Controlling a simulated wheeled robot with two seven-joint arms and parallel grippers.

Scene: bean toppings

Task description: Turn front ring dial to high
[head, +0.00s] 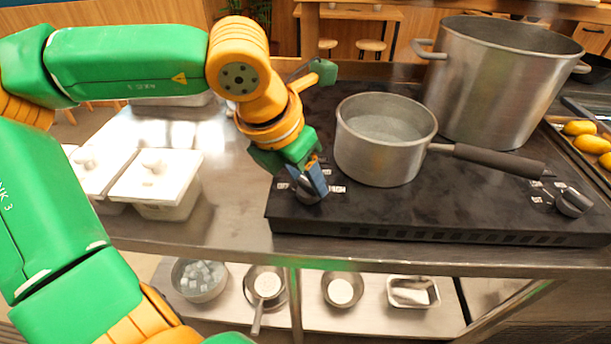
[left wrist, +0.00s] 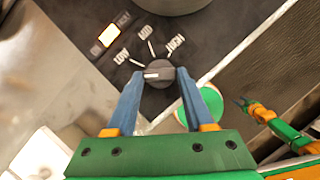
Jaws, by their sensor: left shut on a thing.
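The front ring dial (head: 306,197) is a dark round knob at the front left corner of the black cooktop (head: 440,205). In the left wrist view the dial (left wrist: 158,73) has a white mark on its left side. Labels LOW (left wrist: 121,56), MED (left wrist: 145,32) and HIGH (left wrist: 175,43) fan out around it, beside a small lit orange-white display (left wrist: 108,35). My left gripper (head: 314,184) comes from above, its two blue fingers shut on the dial, one on each side (left wrist: 157,80). My right gripper (left wrist: 242,103) shows small in the left wrist view, its fingers apart and empty.
A saucepan (head: 375,155) with liquid stands just right of my left gripper, its dark handle pointing right. A large pot (head: 490,90) stands behind. Another dial (head: 573,202) is at the right. White lidded containers (head: 155,180) stand left; bowls and pans fill the shelf below.

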